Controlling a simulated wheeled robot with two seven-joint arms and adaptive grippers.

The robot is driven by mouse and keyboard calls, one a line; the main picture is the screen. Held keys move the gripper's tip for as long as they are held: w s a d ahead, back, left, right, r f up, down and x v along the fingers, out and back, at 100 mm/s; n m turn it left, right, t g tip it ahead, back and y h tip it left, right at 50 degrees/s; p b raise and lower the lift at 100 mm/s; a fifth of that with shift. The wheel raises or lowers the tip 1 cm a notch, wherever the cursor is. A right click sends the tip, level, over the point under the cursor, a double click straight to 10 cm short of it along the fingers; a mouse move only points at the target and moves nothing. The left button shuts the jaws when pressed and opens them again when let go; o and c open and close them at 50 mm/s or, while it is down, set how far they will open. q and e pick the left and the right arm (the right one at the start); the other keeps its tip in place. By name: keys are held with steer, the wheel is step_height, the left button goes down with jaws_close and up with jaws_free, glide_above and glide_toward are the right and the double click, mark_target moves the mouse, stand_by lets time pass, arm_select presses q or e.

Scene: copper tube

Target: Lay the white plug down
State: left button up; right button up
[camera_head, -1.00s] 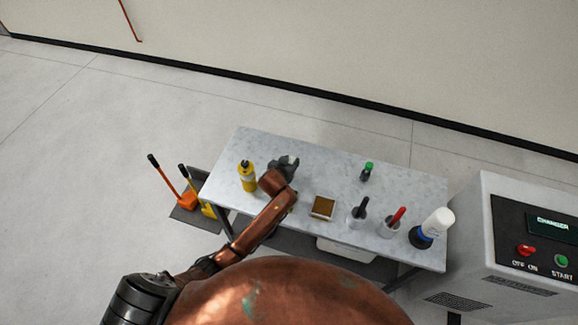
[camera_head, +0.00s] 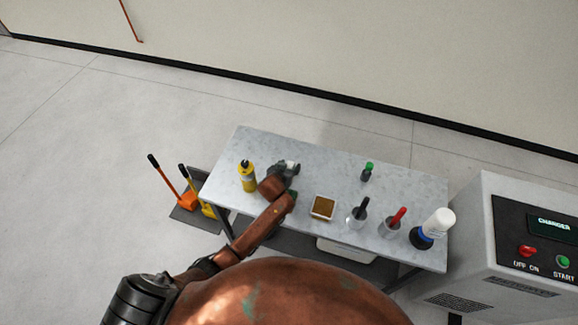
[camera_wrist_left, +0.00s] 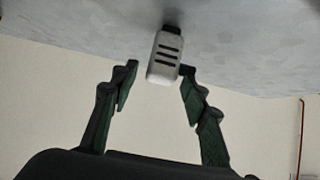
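The white plug (camera_wrist_left: 164,58), with dark slots on its side and a dark end, is against the grey tabletop (camera_wrist_left: 70,25) in the left wrist view. A small white patch of it shows by my gripper in the head view (camera_head: 291,163). My left gripper (camera_wrist_left: 159,70) is open, its fingers on either side of the plug. A gap shows at the left finger; the right fingertip is close to the plug, contact unclear. In the head view the left gripper (camera_head: 284,169) is low over the table's back left. My right gripper is out of view.
A yellow bottle (camera_head: 247,176) stands just left of my gripper. A brown-topped box (camera_head: 322,207), green-capped bottle (camera_head: 367,172), cups with black (camera_head: 357,215) and red (camera_head: 393,222) handles and a white-capped bottle (camera_head: 436,226) stand to the right. The charger (camera_head: 520,250) is beyond.

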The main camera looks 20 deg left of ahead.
arm_select(q)
steer(key=shift+s+r, duration=0.1)
steer(key=shift+r, duration=0.1)
steer(key=p+v, duration=0.1)
steer(key=v, duration=1)
steer(key=shift+s+r+p, duration=0.3)
steer(key=shift+p, duration=0.1)
